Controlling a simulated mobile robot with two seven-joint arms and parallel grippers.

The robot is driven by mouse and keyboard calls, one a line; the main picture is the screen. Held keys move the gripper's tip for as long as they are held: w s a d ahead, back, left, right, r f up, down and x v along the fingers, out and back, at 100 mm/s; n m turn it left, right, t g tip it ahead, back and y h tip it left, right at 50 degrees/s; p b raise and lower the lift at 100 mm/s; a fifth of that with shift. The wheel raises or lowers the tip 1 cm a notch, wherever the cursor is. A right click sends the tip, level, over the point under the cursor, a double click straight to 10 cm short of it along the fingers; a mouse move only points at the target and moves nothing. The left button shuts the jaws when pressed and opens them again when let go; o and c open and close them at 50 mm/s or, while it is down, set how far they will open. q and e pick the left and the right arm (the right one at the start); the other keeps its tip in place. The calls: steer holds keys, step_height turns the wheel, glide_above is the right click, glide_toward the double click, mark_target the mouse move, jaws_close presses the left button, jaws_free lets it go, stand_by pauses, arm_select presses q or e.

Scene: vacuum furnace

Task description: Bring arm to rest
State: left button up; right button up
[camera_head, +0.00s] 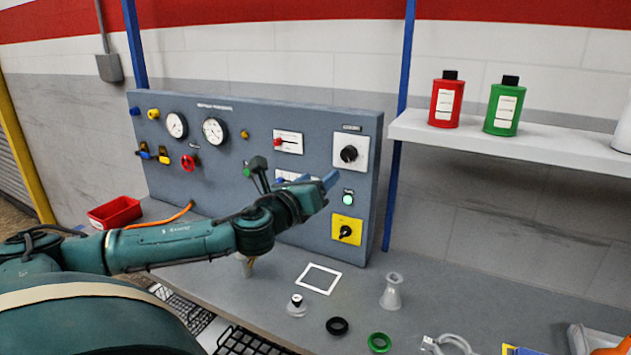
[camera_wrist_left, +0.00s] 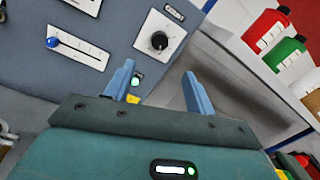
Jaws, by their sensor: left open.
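My left arm comes in from the left in the head view and reaches across the front of the grey control panel (camera_head: 260,120). My left gripper (camera_head: 330,182) is near the panel's lower right part, by the lit green button (camera_head: 348,200). In the left wrist view the two blue fingers of the left gripper (camera_wrist_left: 158,88) are spread apart with nothing between them. The green button (camera_wrist_left: 135,82) shows beside the left finger. The panel's black rotary knob (camera_wrist_left: 159,40) is above the fingers. My right gripper is in neither view.
A shelf (camera_head: 560,148) at the right holds a red bottle (camera_head: 446,100) and a green bottle (camera_head: 504,107). The bench (camera_head: 440,285) carries a small glass piece (camera_head: 391,292), a black ring (camera_head: 337,326), a green ring (camera_head: 379,342) and a white square outline (camera_head: 318,278). A red bin (camera_head: 115,213) stands at the left.

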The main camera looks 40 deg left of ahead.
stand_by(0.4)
arm_select(q)
steer(key=s+d+f+n+g, duration=0.2)
steer(key=s+f+n, duration=0.1)
steer(key=f+n, duration=0.25)
steer(key=s+d+f+n+g+y, duration=0.1)
steer(key=s+f+n+g, duration=0.25)
steer(key=f, duration=0.35)
steer(key=s+d+f+n+g, duration=0.1)
steer(key=s+d+f+n, duration=0.15)
steer(key=f+n, duration=0.35)
steer(key=s+d+f+n+g+h, duration=0.35)
steer(key=s+d+f+n, duration=0.3)
steer(key=s+d, duration=0.25)
steer(key=s+d+f+n+g+h, duration=0.2)
steer(key=s+d+f+n+g, duration=0.25)
steer(key=s+d+n, duration=0.35)
steer(key=w+d+f+m+t+h, duration=0.1)
steer(key=w+d+f+t, duration=0.1)
steer(key=f, duration=0.3)
steer(key=w+d+f+m+t+h, duration=0.1)
steer(key=w+d+f+t, duration=0.1)
steer(key=d+f+t, duration=0.1)
step_height(320, 180, down, 2)
steer(key=shift+w+d+f+t, duration=0.15)
steer(key=shift+w+d+t, duration=0.2)
steer(key=shift+t, duration=0.3)
steer(key=shift+m+h, duration=0.25)
